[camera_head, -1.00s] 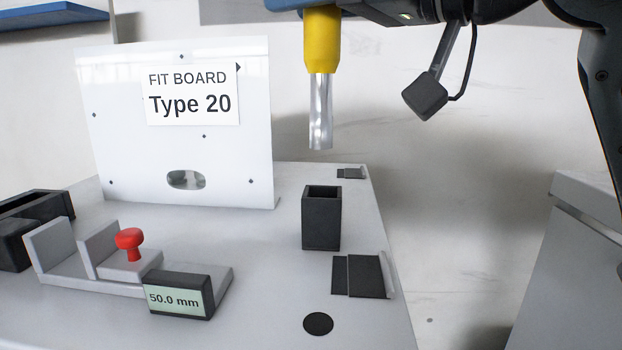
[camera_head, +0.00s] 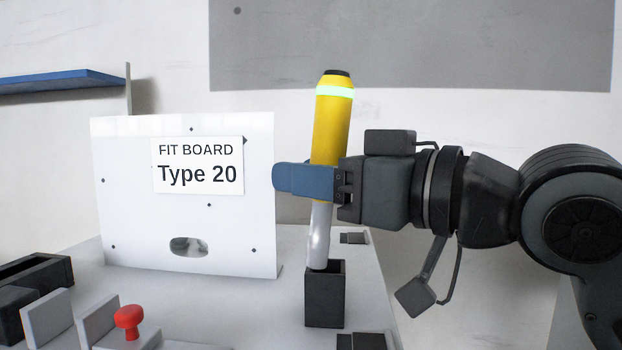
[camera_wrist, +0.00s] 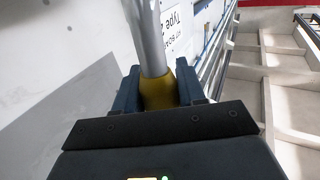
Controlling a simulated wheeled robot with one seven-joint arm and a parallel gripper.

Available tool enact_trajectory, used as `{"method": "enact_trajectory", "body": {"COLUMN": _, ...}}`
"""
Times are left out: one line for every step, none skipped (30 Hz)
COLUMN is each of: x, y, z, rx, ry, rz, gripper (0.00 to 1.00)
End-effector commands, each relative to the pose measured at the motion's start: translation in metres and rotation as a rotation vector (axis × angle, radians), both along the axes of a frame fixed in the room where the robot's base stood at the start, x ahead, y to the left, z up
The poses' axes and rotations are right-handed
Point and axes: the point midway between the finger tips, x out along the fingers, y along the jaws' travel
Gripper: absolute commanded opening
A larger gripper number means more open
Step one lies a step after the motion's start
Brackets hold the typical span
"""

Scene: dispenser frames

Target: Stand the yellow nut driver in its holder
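The yellow nut driver (camera_head: 332,130) has a yellow handle with a pale glowing band, a black cap and a silver shaft (camera_head: 320,235). It points shaft down, its top leaning slightly right in the head view. My gripper (camera_head: 300,178) comes from the right, its blue fingers shut on the lower handle. The holder (camera_head: 324,300) is a black, square, open-topped block on the table. The shaft's lower end is at the holder's mouth; I cannot tell how deep it is. In the wrist view, the driver's handle (camera_wrist: 158,92) sits between the fingers; the holder is not visible there.
A white fit board (camera_head: 190,215) labelled Type 20 stands left of the holder. A fixture with a red knob (camera_head: 128,318) is at the front left, with a black open box (camera_head: 40,275) beyond it. Dark blocks lie near the table's right edge.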

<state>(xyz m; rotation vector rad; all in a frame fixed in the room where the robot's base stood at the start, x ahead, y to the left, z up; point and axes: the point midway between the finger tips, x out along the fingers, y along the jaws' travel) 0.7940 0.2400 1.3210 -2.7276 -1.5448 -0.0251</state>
Motion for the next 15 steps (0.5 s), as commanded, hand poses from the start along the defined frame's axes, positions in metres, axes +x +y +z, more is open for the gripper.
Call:
{"method": "enact_trajectory", "body": {"x": 0.0022, "y": 0.0035, "z": -0.0134, "rx": -0.021, "ry": 0.024, "rz": 0.002, "gripper": 0.43}}
{"method": "enact_trajectory", "body": {"x": 0.0021, "y": 0.0035, "z": -0.0132, "rx": -0.02, "ry": 0.023, "rz": 0.002, "gripper": 0.46}}
{"method": "enact_trajectory", "body": {"x": 0.0019, "y": 0.0033, "z": -0.0123, "rx": -0.019, "ry": 0.022, "rz": 0.002, "gripper": 0.5}}
{"method": "enact_trajectory", "body": {"x": 0.0018, "y": 0.0031, "z": -0.0116, "rx": -0.018, "ry": 0.02, "rz": 0.002, "gripper": 0.53}}
{"method": "enact_trajectory", "body": {"x": 0.0016, "y": 0.003, "z": -0.0108, "rx": -0.018, "ry": 0.019, "rz": 0.002, "gripper": 0.56}}
{"method": "enact_trajectory", "body": {"x": 0.0015, "y": 0.0028, "z": -0.01, "rx": -0.018, "ry": 0.017, "rz": 0.001, "gripper": 0.59}}
{"method": "enact_trajectory", "body": {"x": 0.0014, "y": 0.0026, "z": -0.0095, "rx": -0.017, "ry": 0.017, "rz": 0.001, "gripper": 0.62}}
{"method": "enact_trajectory", "body": {"x": 0.0012, "y": 0.0026, "z": -0.009, "rx": -0.016, "ry": 0.016, "rz": 0.001, "gripper": 0.65}}
{"method": "enact_trajectory", "body": {"x": 0.0011, "y": 0.0026, "z": -0.0085, "rx": -0.015, "ry": 0.015, "rz": 0.001, "gripper": 0.65}}
{"method": "enact_trajectory", "body": {"x": 0.001, "y": 0.0025, "z": -0.0081, "rx": -0.015, "ry": 0.015, "rz": 0.001, "gripper": 0.65}}
{"method": "enact_trajectory", "body": {"x": 0.001, "y": 0.0025, "z": -0.0078, "rx": -0.015, "ry": 0.014, "rz": 0.001, "gripper": 0.65}}
{"method": "enact_trajectory", "body": {"x": 0.0009, "y": 0.0024, "z": -0.0074, "rx": -0.015, "ry": 0.014, "rz": 0.001, "gripper": 0.65}}
{"method": "enact_trajectory", "body": {"x": 0.0007, "y": 0.0024, "z": -0.0071, "rx": -0.014, "ry": 0.013, "rz": 0.001, "gripper": 0.65}}
{"method": "enact_trajectory", "body": {"x": 0.0007, "y": 0.0023, "z": -0.0068, "rx": -0.015, "ry": 0.012, "rz": 0.001, "gripper": 0.65}}
{"method": "enact_trajectory", "body": {"x": 0.0007, "y": 0.0023, "z": -0.0066, "rx": -0.014, "ry": 0.012, "rz": 0.001, "gripper": 0.65}}
